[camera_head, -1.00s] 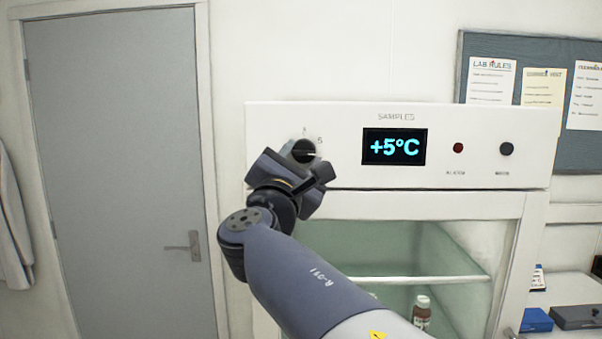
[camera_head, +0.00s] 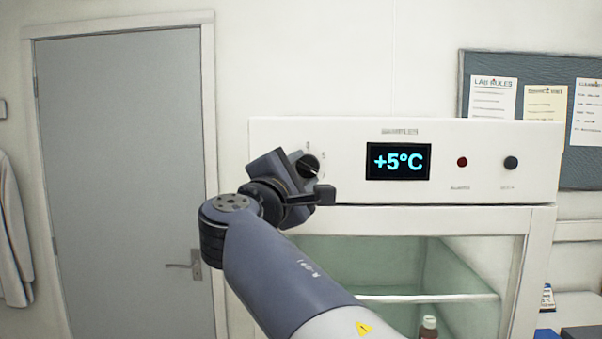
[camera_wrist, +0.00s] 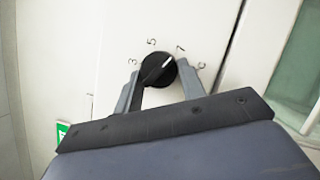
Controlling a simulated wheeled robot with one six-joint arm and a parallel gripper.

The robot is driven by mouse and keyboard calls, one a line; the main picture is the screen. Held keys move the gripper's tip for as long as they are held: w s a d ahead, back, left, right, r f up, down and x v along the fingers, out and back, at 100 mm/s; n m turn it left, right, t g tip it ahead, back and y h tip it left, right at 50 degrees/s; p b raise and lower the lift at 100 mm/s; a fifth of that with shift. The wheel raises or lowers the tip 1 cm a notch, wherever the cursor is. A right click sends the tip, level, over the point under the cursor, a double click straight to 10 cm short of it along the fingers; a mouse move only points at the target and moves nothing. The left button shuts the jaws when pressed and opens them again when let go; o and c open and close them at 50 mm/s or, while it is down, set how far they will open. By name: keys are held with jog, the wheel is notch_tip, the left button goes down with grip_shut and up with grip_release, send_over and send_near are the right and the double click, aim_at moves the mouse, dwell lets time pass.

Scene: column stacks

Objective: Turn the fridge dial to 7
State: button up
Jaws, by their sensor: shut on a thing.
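The black round fridge dial (camera_head: 307,166) sits at the left of the fridge's front panel, partly hidden by my gripper in the head view. In the wrist view the dial (camera_wrist: 157,71) shows a white pointer line toward the printed 7, at the upper right. The printed 3 and 5 are to the left and above. My gripper (camera_wrist: 160,80) is shut on the dial, one finger on each side. In the head view my gripper (camera_head: 300,178) covers the panel around the dial's lower left. The display (camera_head: 398,161) reads +5°C.
A red button (camera_head: 462,162) and a dark button (camera_head: 511,163) are to the right of the display. The glass-fronted fridge compartment (camera_head: 390,265) is below the panel. A grey door (camera_head: 125,150) stands at the left.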

jog(key=o, duration=1)
jog(key=shift+c, duration=0.2)
jog(key=b+v, duration=0.3)
jog(key=v, duration=0.7)
jog(key=shift+s, duration=0.4)
jog(key=shift+w, duration=0.1)
jog(key=p+x, duration=0.3)
jog(key=x, duration=0.7)
jog(key=shift+w, duration=0.35)
